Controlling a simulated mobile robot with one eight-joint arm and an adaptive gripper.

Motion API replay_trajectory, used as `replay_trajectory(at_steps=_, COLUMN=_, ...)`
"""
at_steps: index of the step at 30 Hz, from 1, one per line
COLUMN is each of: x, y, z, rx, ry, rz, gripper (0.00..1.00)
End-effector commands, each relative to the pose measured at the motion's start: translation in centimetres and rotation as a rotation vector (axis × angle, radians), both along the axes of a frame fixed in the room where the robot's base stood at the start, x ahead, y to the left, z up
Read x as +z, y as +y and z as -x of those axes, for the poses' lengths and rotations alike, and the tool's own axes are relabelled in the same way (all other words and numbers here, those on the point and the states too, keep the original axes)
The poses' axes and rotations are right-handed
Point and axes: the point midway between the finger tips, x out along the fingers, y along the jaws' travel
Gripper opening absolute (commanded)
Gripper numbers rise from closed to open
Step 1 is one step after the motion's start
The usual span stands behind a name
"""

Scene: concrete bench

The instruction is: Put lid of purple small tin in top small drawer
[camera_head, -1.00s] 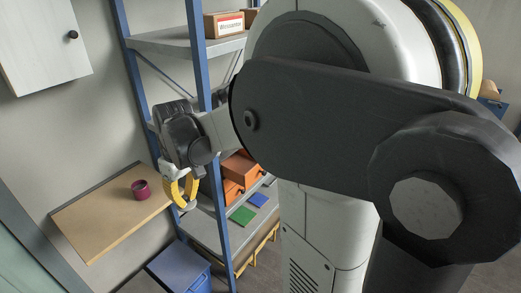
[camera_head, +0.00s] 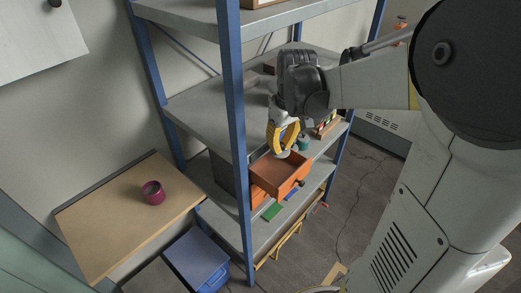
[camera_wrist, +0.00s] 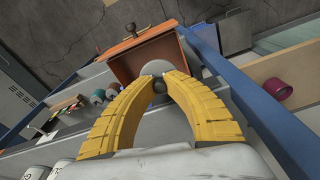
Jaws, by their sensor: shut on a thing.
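The purple small tin (camera_head: 153,193) stands open-topped on the wooden wall board; it also shows in the wrist view (camera_wrist: 277,88). My gripper (camera_head: 284,147) is over the pulled-out orange top small drawer (camera_head: 268,174). In the wrist view its yellow fingers (camera_wrist: 159,80) are shut on the small dark knob of a pale grey round lid (camera_wrist: 157,68). The lid hangs over the drawer (camera_wrist: 128,63), whose visible inside looks empty. From these views I cannot tell whether the lid touches the drawer.
A blue shelf post (camera_head: 236,130) stands left of the drawer, close to my gripper. The grey upper shelf (camera_head: 205,105) lies behind. The wooden board (camera_head: 110,222) has free room around the tin.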

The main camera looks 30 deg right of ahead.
Motion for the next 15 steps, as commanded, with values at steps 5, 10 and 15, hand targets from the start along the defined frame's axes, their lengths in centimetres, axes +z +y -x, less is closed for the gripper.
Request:
replay_trajectory(at_steps=5, x=-5.7, y=0.0, z=-0.1, rx=0.000, ry=0.000, rz=0.000, gripper=0.00)
replay_trajectory(at_steps=10, x=-8.4, y=0.0, z=0.0, rx=0.000, ry=0.000, rz=0.000, gripper=0.00)
replay_trajectory(at_steps=15, x=-9.4, y=0.0, z=0.0, rx=0.000, ry=0.000, rz=0.000, gripper=0.00)
